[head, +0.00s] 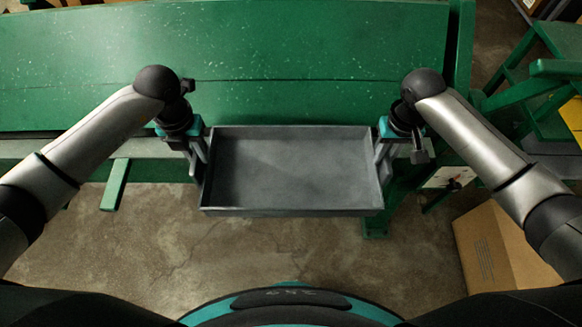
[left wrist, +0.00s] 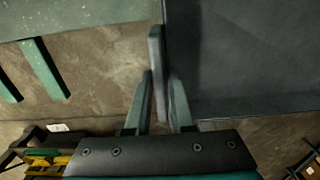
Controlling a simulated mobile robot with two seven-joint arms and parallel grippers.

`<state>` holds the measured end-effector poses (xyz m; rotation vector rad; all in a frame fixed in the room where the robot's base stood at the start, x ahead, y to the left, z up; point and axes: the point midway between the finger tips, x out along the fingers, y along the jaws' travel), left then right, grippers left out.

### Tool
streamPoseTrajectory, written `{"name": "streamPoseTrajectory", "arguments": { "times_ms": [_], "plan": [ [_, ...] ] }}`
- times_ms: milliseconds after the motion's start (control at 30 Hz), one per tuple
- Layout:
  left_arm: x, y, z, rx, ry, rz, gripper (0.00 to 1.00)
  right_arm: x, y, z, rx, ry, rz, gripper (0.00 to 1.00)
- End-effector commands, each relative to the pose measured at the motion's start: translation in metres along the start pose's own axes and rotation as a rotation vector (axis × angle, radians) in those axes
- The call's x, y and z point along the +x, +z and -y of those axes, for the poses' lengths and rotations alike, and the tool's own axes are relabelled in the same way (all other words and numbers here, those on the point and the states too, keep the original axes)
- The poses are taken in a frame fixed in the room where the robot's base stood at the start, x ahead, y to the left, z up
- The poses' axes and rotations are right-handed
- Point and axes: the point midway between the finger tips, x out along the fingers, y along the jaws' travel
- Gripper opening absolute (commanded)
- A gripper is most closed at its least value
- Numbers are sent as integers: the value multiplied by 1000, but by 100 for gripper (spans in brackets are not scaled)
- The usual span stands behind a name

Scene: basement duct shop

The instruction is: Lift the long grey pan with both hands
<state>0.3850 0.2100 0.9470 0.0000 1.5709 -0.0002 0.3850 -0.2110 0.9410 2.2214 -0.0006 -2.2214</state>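The long grey pan (head: 293,172) is level in front of the green bench, with its open side up and nothing in it. My left gripper (head: 203,158) is at its left end, with its fingers on both sides of the end wall. The left wrist view shows the pan (left wrist: 245,60) and my left gripper (left wrist: 159,85) closed on that wall. My right gripper (head: 381,157) is at the right end wall in a matching pose and appears closed on it. Its fingertips are partly hidden. No support shows under the pan.
The green bench (head: 270,55) spans the back, and its front edge lies just behind the pan. A cardboard box (head: 505,250) stands on the floor at right, below green steps (head: 545,95). The concrete floor (head: 130,245) in front is clear.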

Motion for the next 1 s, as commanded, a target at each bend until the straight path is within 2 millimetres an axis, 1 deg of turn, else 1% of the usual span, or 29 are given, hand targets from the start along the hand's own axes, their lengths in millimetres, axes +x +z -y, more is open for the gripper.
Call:
{"name": "streamPoseTrajectory", "arguments": {
  "times_ms": [33, 167, 1000],
  "plan": [
    [0, 0, 0, 0, 0, 0, 14, 0, 0, 0, 0, 0, 0, 14],
    [0, 0, 0, 0, 0, 0, 0, 0, 0, 0, 0, 0, 0, 0],
    [-1, 0, 0, 0, 0, 1, 0, 0, 0, 0, 1, 0, 0, 0]
  ]
}}
